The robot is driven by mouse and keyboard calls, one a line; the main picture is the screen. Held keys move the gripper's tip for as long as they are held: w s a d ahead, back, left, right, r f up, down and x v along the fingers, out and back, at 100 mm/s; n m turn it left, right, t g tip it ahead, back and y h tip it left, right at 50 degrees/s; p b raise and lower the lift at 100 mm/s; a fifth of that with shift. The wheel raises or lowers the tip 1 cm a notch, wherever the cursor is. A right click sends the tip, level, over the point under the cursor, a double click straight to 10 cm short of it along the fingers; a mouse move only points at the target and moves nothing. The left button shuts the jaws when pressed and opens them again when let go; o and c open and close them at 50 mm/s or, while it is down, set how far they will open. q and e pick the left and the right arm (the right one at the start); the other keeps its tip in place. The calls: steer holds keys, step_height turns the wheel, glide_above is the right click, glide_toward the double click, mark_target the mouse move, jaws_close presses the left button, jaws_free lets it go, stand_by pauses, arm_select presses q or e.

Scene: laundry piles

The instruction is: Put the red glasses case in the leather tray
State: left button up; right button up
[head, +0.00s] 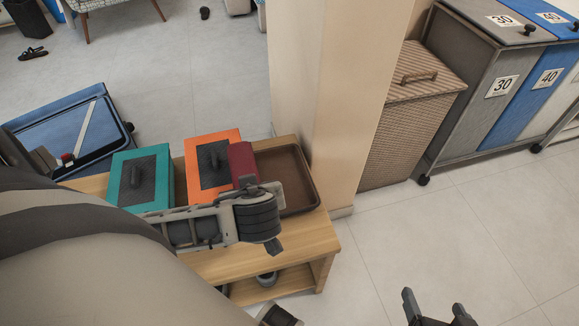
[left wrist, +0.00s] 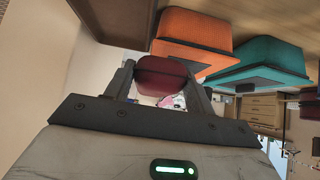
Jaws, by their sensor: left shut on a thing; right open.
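The red glasses case (head: 242,162) is dark red and held up in my left gripper (head: 246,184). In the left wrist view the case (left wrist: 162,76) sits between the two fingers of the left gripper (left wrist: 165,80), which is shut on it. The brown leather tray (head: 290,185) lies on the right end of the wooden bench. The case appears over or beside the tray's left edge; its height above it is hard to tell. My right gripper (head: 438,306) is open and empty over the floor at the bottom right.
An orange box (head: 205,148) and a teal box (head: 130,185) stand on the wooden bench (head: 310,245), left of the tray. A beige pillar (head: 325,100) rises just behind the tray. A wicker hamper (head: 405,120) and wheeled bins (head: 475,85) stand further right. An open blue suitcase (head: 70,135) lies left.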

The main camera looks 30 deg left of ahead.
arm_select(q)
steer(key=w+d+f+b, duration=0.1)
steer(key=w+f, duration=0.1)
steer(key=w, duration=0.1)
steer(key=w+d+f+b, duration=0.1)
steer(key=w+f, duration=0.2)
steer(key=w+d+f+b, duration=0.1)
steer(key=w+f+b, duration=0.1)
steer(key=w+f, duration=0.1)
steer(key=shift+w, duration=0.25)
step_height(320, 180, down, 2)
steer(key=shift+w+f+b, duration=0.1)
steer(key=shift+f+b, duration=0.15)
steer(key=shift+b, duration=0.45)
steer(key=shift+f, duration=0.45)
arm_select(e)
steer(key=shift+w+a+f+t+y, duration=0.1)
steer(key=shift+w+a+t+y, duration=0.15)
steer(key=shift+a+t+y, duration=0.2)
steer(key=shift+w+a+f+t+y, duration=0.1)
steer(key=shift+w+a+t+y, duration=0.2)
steer(key=shift+a, duration=0.25)
arm_select(q)
steer(key=shift+d+f, duration=0.1)
arm_select(e)
steer(key=shift+s, duration=0.1)
